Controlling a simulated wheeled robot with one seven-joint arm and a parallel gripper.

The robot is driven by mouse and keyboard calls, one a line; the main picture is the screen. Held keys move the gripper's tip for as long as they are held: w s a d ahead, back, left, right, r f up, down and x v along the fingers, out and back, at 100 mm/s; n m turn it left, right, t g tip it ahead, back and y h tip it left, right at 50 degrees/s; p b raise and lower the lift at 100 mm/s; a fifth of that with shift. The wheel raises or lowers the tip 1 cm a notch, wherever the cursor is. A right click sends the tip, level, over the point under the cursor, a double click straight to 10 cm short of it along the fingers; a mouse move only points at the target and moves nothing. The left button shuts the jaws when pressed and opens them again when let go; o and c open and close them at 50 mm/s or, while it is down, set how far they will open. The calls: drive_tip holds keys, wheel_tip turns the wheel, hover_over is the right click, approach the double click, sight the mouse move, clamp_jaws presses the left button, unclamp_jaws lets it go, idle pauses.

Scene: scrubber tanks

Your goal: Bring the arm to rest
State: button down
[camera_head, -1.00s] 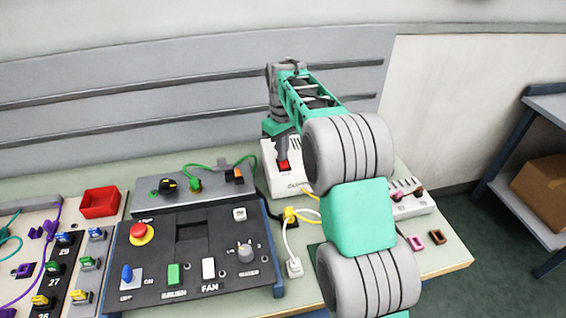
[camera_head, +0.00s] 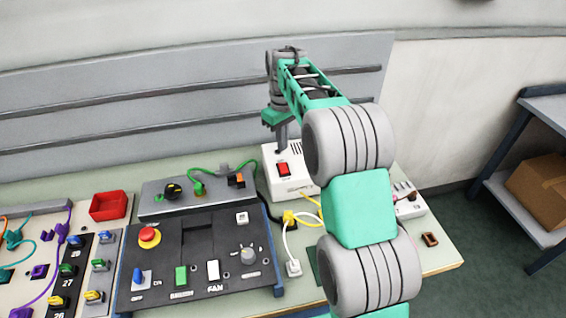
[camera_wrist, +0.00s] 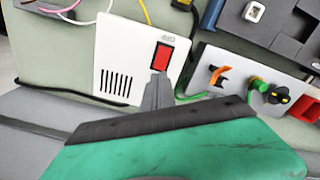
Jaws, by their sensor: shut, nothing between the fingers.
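My arm (camera_head: 358,205) reaches forward over the bench, and my gripper (camera_head: 281,149) points down at its far end. The fingers are together with nothing between them. They are over the back part of a white box (camera_head: 290,187) with a red rocker switch (camera_head: 283,170). In the wrist view the closed fingertips (camera_wrist: 158,76) lie just below the red switch (camera_wrist: 162,57) in the picture, over the white box (camera_wrist: 115,50). I see a gap between tips and switch in the head view; the exact height cannot be told.
A black control panel (camera_head: 200,262) with a red mushroom button (camera_head: 149,238) lies left of my arm. A grey box (camera_head: 215,193) with a green cable and a red tray (camera_head: 108,206) stand behind it. A slatted wall panel (camera_head: 180,95) rises behind the bench. A shelf with a carton (camera_head: 541,188) stands right.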

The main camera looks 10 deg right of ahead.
idle(0.3)
drive_tip(key=s+r+m+t, duration=0.25)
drive_tip(key=s+r, duration=0.55)
drive_tip(key=s, duration=0.4)
drive_tip(key=s+f+m+t, duration=0.2)
drive_tip(key=s+f+m, duration=0.1)
drive_tip(key=s, duration=1.3)
drive_tip(key=shift+f, duration=0.55)
drive_tip(key=shift+m, duration=0.25)
